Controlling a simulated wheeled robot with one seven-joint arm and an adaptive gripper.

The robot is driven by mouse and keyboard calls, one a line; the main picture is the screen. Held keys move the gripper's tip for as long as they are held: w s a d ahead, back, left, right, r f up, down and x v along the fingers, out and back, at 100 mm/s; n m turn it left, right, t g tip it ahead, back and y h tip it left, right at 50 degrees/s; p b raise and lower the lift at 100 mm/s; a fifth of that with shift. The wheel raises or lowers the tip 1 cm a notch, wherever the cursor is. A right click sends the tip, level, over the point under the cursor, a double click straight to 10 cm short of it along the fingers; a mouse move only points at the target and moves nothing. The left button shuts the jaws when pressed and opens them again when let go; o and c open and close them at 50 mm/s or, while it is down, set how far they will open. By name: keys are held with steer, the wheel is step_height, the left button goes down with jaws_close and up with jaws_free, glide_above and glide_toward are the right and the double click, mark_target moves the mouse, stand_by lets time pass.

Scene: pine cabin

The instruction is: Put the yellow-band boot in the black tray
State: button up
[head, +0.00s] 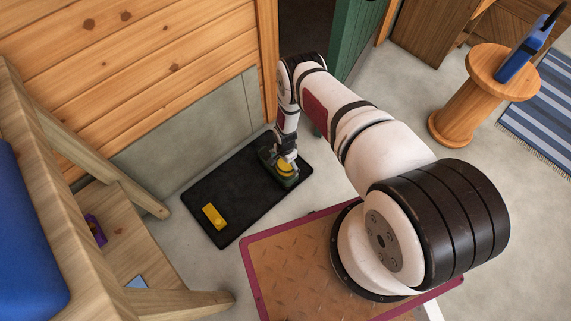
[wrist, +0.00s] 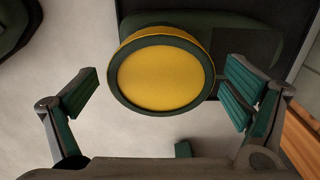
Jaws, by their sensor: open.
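The yellow-band boot (head: 286,169) is dark green with yellow at its top. In the head view it is at the far right end of the black tray (head: 242,187), partly covered by my gripper (head: 281,158). In the wrist view its round yellow top (wrist: 160,77) with a dark rim faces the camera, and its dark foot (wrist: 245,48) extends to the upper right over a dark surface. My gripper is open, one finger on each side of the boot top, with gaps visible. Whether the whole sole rests on the tray is hidden.
A yellow block (head: 214,216) lies at the tray's near left end. A plank wall (head: 150,70) stands behind. A wooden chair (head: 120,235) is at left, a rimmed brown mat (head: 290,270) in front, and a round wooden stand (head: 465,105) at right. A dark object (wrist: 15,22) shows upper left in the wrist view.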

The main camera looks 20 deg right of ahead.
steer(key=w+r+n+p, duration=0.1)
steer(key=w+r, duration=0.2)
steer(key=r, duration=0.8)
steer(key=w+r+n+p, duration=0.1)
steer(key=w+r, duration=0.1)
steer(key=r, duration=1)
steer(key=w+r+n+p, duration=0.1)
steer(key=w+r, duration=0.2)
steer(key=r, duration=0.8)
steer(key=s+r+n, duration=0.2)
steer(key=s+r, duration=0.1)
steer(key=r, duration=0.9)
steer(key=s+r+n, duration=0.1)
steer(key=s+r, duration=0.1)
steer(key=r, duration=1.1)
steer(key=s+d+r+n, duration=0.1)
steer(key=s+r+n, duration=0.3)
steer(key=s+r, duration=1.4)
steer(key=s+r+n, duration=0.1)
steer(key=s+n, duration=0.2)
steer(key=s, duration=1.7)
steer(key=shift+a+r+t, duration=0.15)
steer(key=shift+r+t, duration=0.25)
